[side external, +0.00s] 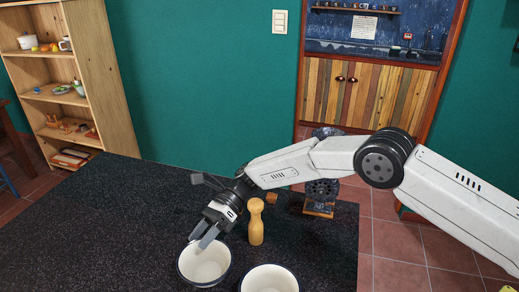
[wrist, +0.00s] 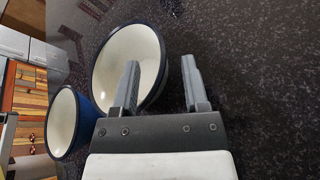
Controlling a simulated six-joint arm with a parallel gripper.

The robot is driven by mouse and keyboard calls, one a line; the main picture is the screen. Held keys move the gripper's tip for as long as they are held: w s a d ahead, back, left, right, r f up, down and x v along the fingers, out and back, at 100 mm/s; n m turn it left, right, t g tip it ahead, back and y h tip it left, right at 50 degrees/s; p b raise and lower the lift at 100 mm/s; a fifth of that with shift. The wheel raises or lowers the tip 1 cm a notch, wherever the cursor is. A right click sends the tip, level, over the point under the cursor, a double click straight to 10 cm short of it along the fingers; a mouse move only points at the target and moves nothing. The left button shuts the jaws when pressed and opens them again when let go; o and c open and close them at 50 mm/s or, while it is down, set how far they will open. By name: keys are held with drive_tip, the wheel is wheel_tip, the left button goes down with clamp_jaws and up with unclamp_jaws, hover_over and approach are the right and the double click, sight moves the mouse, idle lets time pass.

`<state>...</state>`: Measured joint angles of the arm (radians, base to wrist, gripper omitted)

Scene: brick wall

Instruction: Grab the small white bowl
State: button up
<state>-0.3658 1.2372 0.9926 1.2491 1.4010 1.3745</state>
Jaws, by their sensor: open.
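Two white bowls with dark blue outsides stand on the dark speckled table. One bowl (side external: 204,267) is directly below my gripper (side external: 201,240); the other bowl (side external: 270,281) is to its right, cut by the bottom edge. In the wrist view, the nearer bowl (wrist: 112,60) looks larger and the other bowl (wrist: 63,122) smaller, at left; their true sizes are hard to compare. My gripper (wrist: 160,68) is open and empty. In the wrist view, its left finger overlaps the nearer bowl's inside and its right finger appears outside the rim. Contact cannot be told.
A wooden pepper mill (side external: 256,222) stands upright just right of my gripper. The table (side external: 100,225) is clear to the left.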

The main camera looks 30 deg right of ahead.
drive_tip(key=shift+x, duration=1.1)
clamp_jaws()
